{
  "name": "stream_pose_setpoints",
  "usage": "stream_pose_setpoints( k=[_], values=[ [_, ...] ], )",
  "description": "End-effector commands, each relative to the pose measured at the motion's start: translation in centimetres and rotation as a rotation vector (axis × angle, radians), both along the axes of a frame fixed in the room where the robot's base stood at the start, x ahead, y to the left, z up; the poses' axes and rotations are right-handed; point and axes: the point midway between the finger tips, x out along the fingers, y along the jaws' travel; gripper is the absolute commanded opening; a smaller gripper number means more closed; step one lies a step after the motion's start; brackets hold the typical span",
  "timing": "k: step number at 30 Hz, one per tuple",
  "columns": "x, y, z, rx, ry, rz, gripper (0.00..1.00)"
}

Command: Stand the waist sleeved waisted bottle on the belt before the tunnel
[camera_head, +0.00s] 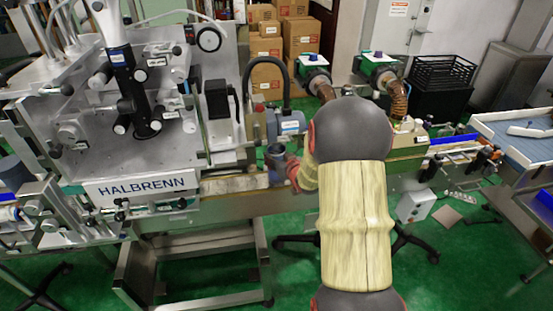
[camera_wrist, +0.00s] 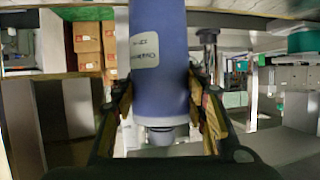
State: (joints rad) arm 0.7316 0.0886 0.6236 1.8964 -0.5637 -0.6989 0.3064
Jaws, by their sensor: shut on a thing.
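My gripper (camera_wrist: 162,108) is shut on a blue cylindrical bottle (camera_wrist: 158,60) that fills the middle of the wrist view. The bottle has a pale label with small print, and a narrower grey end shows at the bottom of that view. In the head view the bottle (camera_head: 276,153) appears small and dark, roughly upright, just left of my arm over the belt (camera_head: 235,184). I cannot tell whether its base touches the belt. A waist sleeve cannot be made out. The tunnel (camera_head: 405,145) is partly hidden behind my arm, to the right.
The HALBRENN machine (camera_head: 150,185) stands close on the left. Two blower units (camera_head: 313,68) with brown hoses rise behind the belt. A black crate (camera_head: 443,75) and cardboard boxes (camera_head: 268,75) are at the back. A pale blue tray table (camera_head: 515,135) is at right. Green floor lies below.

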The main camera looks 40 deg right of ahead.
Motion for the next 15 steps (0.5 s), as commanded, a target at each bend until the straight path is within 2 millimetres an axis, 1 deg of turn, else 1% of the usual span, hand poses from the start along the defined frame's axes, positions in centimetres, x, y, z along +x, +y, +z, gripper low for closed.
stream_pose_setpoints(
  k=[2, 6, 7, 15],
  values=[
    [0.05, -0.03, 0.18, -0.001, -0.003, 0.0, 0.05],
    [0.04, -0.03, -0.22, -0.001, -0.003, 0.0, 0.05],
    [0.0, 0.0, -0.3, 0.0, 0.0, 0.0, 0.44],
    [-0.02, 0.01, -0.23, 0.0, 0.0, 0.0, 0.59]
  ],
)
